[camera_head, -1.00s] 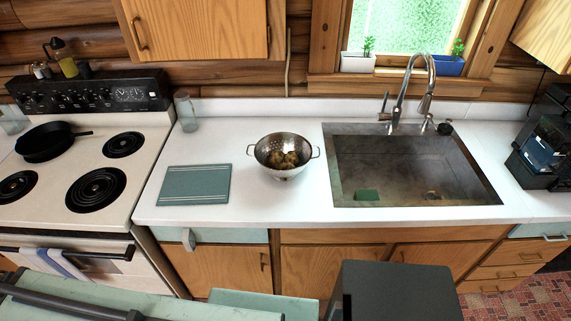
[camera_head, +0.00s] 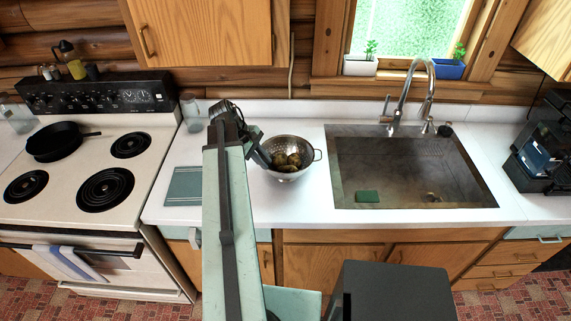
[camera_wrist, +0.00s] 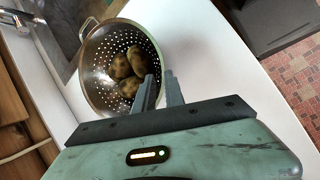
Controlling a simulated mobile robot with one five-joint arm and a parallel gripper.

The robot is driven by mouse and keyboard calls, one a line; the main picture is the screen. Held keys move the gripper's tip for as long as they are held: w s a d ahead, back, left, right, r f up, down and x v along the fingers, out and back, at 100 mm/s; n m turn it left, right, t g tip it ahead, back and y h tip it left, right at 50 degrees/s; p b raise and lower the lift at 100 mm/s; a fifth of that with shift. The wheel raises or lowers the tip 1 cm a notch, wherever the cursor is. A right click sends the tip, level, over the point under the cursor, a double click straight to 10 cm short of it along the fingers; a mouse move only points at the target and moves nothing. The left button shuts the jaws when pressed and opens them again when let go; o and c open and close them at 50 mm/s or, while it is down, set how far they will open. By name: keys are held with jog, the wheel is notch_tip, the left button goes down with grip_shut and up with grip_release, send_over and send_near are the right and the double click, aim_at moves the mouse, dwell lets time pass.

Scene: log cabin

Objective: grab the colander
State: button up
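The metal colander (camera_head: 297,173) stands upright on the white counter, left of the sink, with several brownish potatoes (camera_head: 287,160) in it. Its right handle is in plain view in the head view; its left side is partly hidden by my gripper (camera_head: 264,158). The wrist view shows the colander (camera_wrist: 98,82) with its far handle at the upper left. My gripper's two fingers (camera_wrist: 161,90) are at its near rim, with a gap between them. One finger overlaps the bowl's edge and the other is outside it. Whether they touch the near handle cannot be told.
The sink (camera_head: 410,175) with its tall faucet is right of the colander. A green board (camera_head: 184,186) lies on the counter left of my arm. A glass jar (camera_head: 191,115) stands near the stove (camera_head: 80,190), which holds a black pan (camera_head: 55,142).

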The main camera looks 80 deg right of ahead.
aim_at(276, 173)
jog(key=b+x, duration=0.7)
jog(key=x, duration=0.1)
jog(key=shift+s, duration=0.2)
jog(key=shift+r, duration=0.1)
grip_shut()
jog(key=shift+r, duration=0.1)
dwell(1.3)
